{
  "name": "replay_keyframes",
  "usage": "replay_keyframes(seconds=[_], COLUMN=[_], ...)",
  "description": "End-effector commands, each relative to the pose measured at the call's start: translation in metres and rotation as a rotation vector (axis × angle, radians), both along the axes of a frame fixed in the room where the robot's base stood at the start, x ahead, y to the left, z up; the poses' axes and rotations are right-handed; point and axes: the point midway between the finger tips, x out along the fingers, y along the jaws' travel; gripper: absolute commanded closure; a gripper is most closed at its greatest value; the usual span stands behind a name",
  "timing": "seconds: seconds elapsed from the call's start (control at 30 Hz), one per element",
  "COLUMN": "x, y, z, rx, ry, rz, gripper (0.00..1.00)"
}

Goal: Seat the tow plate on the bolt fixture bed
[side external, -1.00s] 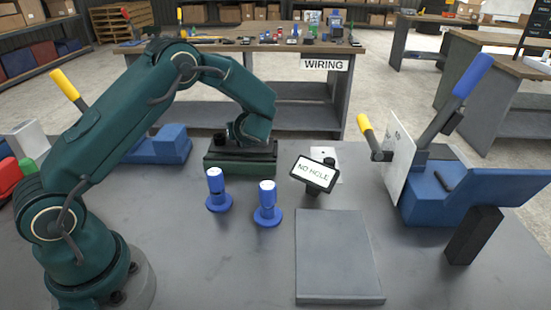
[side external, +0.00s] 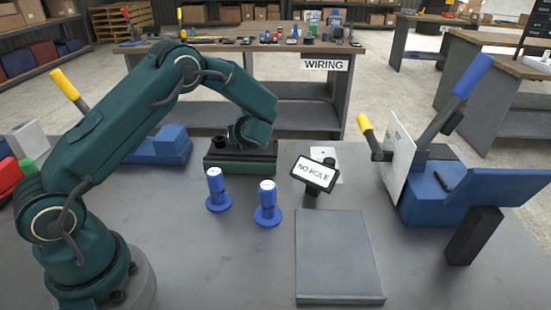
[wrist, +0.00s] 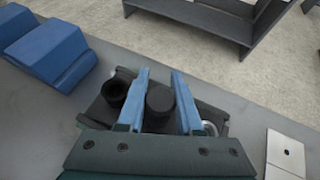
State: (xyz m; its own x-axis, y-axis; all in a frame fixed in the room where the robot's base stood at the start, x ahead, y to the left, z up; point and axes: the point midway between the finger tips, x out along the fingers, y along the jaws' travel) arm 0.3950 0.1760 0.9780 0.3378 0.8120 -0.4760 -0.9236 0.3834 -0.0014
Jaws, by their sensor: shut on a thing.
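My gripper (wrist: 159,103) has its two blue fingers on either side of a black solid-topped cylinder (wrist: 160,101) and is shut on it. The cylinder stands at a dark green holder (side external: 240,160), beside a hollow black socket (wrist: 115,91). In the side view my wrist hides the fingers and the held cylinder. A pale plate with small holes (wrist: 285,154) lies right of the holder. A white upright panel (side external: 397,160) stands against a blue fixture (side external: 425,205) at the right. A flat grey slab (side external: 338,255) lies in front. I cannot tell which is the tow plate or bed.
Two blue posts with round bases (side external: 217,190) (side external: 267,204) stand in front of the holder. A "NO HOLE" sign (side external: 314,174) stands near the pale plate. Yellow (side external: 364,123) and blue (side external: 472,76) handles rise at the right fixture.

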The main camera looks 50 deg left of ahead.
Motion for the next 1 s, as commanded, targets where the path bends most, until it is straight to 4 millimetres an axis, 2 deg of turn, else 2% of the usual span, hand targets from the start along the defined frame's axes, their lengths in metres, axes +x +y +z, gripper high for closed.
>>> replay_keyframes(seconds=[1.0], x=[0.0004], y=[0.0003], z=[-0.0074], rx=[0.002], ry=[-0.001], rz=[-0.001], gripper=[1.0])
